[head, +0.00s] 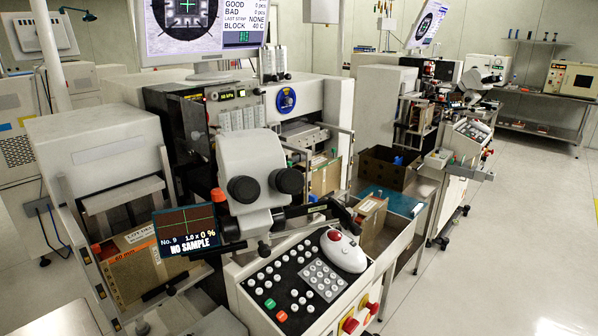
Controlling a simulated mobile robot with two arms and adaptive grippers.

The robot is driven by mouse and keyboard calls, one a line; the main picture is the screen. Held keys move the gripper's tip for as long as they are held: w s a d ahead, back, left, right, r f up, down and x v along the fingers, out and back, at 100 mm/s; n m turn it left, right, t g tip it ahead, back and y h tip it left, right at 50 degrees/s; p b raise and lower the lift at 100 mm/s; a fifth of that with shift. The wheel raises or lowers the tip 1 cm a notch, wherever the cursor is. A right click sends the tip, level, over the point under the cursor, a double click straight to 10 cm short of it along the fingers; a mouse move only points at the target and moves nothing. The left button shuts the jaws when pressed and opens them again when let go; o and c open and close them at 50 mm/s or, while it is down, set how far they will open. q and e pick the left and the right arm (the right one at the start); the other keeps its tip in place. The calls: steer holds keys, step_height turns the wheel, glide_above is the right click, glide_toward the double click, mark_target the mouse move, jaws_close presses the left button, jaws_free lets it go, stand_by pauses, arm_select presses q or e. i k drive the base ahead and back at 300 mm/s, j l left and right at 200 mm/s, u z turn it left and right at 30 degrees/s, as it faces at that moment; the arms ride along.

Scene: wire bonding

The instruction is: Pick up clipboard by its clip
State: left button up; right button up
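I cannot make out a clipboard or its clip for certain in the head view. A flat blue panel (398,200) lies on the side surface right of the near machine, but no clip shows on it. Neither of my grippers is in view.
The near bonding machine fills the middle, with a microscope (262,175), a keypad panel (290,282), a white trackball mouse (343,250) and a monitor (205,25). A brown open box (388,168) stands to its right. A second machine stands behind. The floor (510,240) at right is clear.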

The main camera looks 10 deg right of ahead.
mark_target(409, 207)
steer(key=i+l+u, duration=0.2)
steer(key=l, duration=0.2)
steer(key=i+l+u, duration=0.1)
steer(key=l+u, duration=0.15)
steer(key=l, duration=0.15)
steer(key=l+u, duration=0.2)
steer(key=l, duration=0.2)
steer(key=i+l+u, duration=0.2)
steer(key=l, duration=0.25)
steer(key=k, duration=0.05)
